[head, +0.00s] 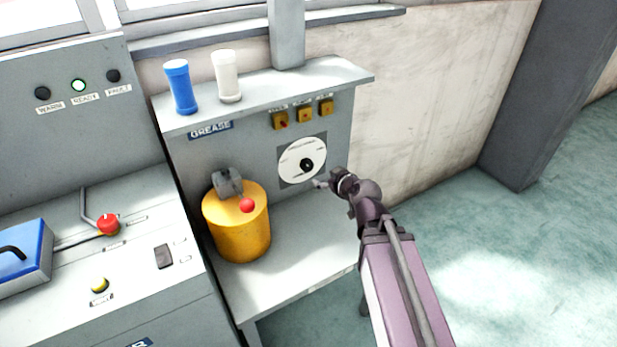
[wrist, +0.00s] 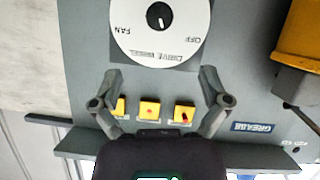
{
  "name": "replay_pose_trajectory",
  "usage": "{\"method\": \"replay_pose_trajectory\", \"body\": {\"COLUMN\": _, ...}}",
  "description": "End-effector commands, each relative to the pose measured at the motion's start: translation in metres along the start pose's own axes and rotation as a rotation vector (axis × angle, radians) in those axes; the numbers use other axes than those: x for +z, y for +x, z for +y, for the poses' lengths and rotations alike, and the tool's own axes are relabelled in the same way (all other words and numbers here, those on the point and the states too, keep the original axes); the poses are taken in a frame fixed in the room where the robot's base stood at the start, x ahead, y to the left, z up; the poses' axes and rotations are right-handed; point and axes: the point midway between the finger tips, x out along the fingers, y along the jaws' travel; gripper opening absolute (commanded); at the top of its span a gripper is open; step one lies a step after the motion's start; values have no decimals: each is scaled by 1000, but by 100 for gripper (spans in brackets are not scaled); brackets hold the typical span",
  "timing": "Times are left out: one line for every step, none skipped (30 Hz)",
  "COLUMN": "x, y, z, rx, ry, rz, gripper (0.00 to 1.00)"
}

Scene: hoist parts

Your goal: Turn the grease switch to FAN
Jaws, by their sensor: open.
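The grease switch is a white round dial (head: 291,163) with a black knob (head: 306,165) on the grey panel. In the wrist view the dial (wrist: 130,40) is cut off at the top and appears inverted. FAN, OFF and DRIVE WHEEL can be read around its knob (wrist: 160,15). A small light mark on the knob seems to point toward the DRIVE WHEEL lettering, but it is tiny. My gripper (head: 321,184) is in front of the panel near the dial's lower right in the head view. Its fingers (wrist: 160,77) are spread and empty, apart from the knob.
Several yellow switches (head: 304,114) sit above the dial, below a shelf with a blue bottle (head: 181,87) and a white bottle (head: 227,76). A yellow drum (head: 237,230) with a red ball-shaped knob (head: 247,205) stands left on the bench (head: 300,265). A control console (head: 140,265) is further left.

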Motion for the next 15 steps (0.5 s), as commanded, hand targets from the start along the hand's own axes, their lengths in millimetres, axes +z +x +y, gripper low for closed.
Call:
{"method": "replay_pose_trajectory", "body": {"x": 6, "y": 4, "z": -2, "rx": 6, "ry": -5, "rz": 13, "gripper": 96}}
{"method": "replay_pose_trajectory", "body": {"x": 6, "y": 5, "z": -2, "rx": 9, "ry": -8, "rz": 20, "gripper": 96}}
{"method": "replay_pose_trajectory", "body": {"x": 5, "y": 6, "z": -2, "rx": 14, "ry": -12, "rz": 28, "gripper": 96}}
{"method": "replay_pose_trajectory", "body": {"x": 5, "y": 6, "z": -2, "rx": 17, "ry": -14, "rz": 32, "gripper": 96}}
{"method": "replay_pose_trajectory", "body": {"x": 5, "y": 7, "z": -2, "rx": 19, "ry": -16, "rz": 35, "gripper": 96}}
{"method": "replay_pose_trajectory", "body": {"x": 5, "y": 7, "z": -2, "rx": 20, "ry": -18, "rz": 38, "gripper": 96}}
{"method": "replay_pose_trajectory", "body": {"x": 4, "y": 7, "z": -2, "rx": 21, "ry": -19, "rz": 40, "gripper": 96}}
{"method": "replay_pose_trajectory", "body": {"x": 4, "y": 7, "z": -2, "rx": 22, "ry": -19, "rz": 41, "gripper": 96}}
{"method": "replay_pose_trajectory", "body": {"x": 4, "y": 7, "z": -2, "rx": 22, "ry": -20, "rz": 41, "gripper": 96}}
{"method": "replay_pose_trajectory", "body": {"x": 3, "y": 7, "z": -2, "rx": 22, "ry": -20, "rz": 42, "gripper": 96}}
{"method": "replay_pose_trajectory", "body": {"x": 3, "y": 7, "z": -2, "rx": 22, "ry": -20, "rz": 42, "gripper": 96}}
{"method": "replay_pose_trajectory", "body": {"x": 3, "y": 7, "z": -2, "rx": 22, "ry": -19, "rz": 41, "gripper": 96}}
{"method": "replay_pose_trajectory", "body": {"x": 3, "y": 7, "z": -2, "rx": 22, "ry": -19, "rz": 41, "gripper": 96}}
{"method": "replay_pose_trajectory", "body": {"x": 3, "y": 7, "z": -2, "rx": 22, "ry": -19, "rz": 41, "gripper": 96}}
{"method": "replay_pose_trajectory", "body": {"x": 3, "y": 7, "z": -2, "rx": 22, "ry": -19, "rz": 41, "gripper": 96}}
